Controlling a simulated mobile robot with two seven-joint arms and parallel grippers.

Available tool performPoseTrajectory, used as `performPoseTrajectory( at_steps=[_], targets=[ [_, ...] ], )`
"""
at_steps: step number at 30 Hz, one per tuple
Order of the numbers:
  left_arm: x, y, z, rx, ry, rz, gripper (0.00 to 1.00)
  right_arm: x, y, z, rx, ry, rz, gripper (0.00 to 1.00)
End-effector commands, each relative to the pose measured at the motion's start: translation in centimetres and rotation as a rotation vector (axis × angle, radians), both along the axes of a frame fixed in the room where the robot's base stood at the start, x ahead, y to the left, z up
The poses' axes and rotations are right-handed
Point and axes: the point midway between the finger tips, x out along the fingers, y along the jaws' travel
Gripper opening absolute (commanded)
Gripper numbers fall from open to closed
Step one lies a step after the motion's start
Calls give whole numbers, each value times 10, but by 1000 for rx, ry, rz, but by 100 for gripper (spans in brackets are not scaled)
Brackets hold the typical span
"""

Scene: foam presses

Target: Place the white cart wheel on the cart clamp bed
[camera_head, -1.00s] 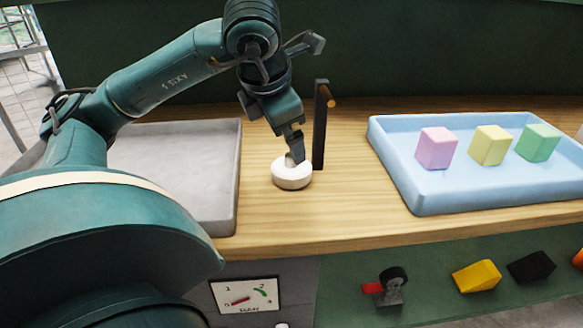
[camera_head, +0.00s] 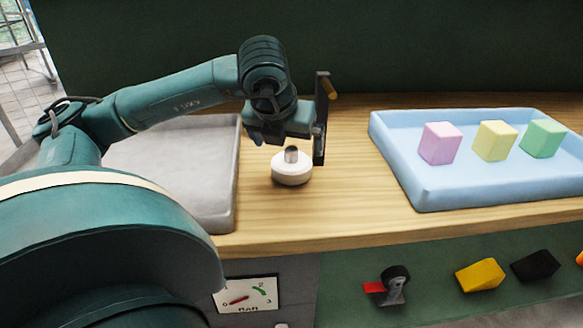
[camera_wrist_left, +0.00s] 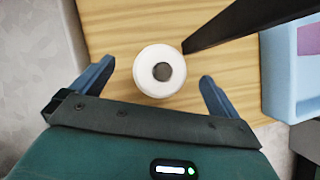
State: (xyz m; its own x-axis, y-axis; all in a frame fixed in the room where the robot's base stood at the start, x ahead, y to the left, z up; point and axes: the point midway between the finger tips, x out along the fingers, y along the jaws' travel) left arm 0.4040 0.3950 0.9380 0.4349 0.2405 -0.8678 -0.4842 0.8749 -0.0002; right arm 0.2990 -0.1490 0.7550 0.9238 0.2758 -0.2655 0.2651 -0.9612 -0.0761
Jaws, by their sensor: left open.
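The white cart wheel (camera_head: 291,173) lies flat on the wooden bench, with a grey round peg or hub (camera_head: 291,154) standing up at its centre. I cannot tell whether a clamp bed is under it. A dark upright post with a wooden handle (camera_head: 321,120) stands just behind and right of the wheel. My left gripper (camera_head: 283,136) is above and behind the wheel, apart from it. In the left wrist view the wheel (camera_wrist_left: 145,72) sits between the two open fingers (camera_wrist_left: 158,72), touching neither. My right gripper is not in view.
A grey tray (camera_head: 226,190) lies to the left. A blue tray (camera_head: 425,196) with pink, yellow and green blocks stands to the right. Bare wood (camera_head: 350,190) lies between wheel and blue tray. A gauge panel (camera_head: 247,294) and a lower shelf with several small items are below the bench edge.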

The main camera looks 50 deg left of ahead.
Motion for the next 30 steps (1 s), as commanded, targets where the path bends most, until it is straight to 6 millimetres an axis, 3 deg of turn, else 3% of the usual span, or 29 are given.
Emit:
performPoseTrajectory(
  at_steps=[12, 21, 30],
  targets=[
    [20, 6, -45, -1, 1, -1, 100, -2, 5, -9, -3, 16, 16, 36],
    [22, 7, -49, 0, 0, -2, 100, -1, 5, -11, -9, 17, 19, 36],
    [22, 7, -49, 0, 0, -2, 75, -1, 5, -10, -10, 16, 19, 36]
  ],
)
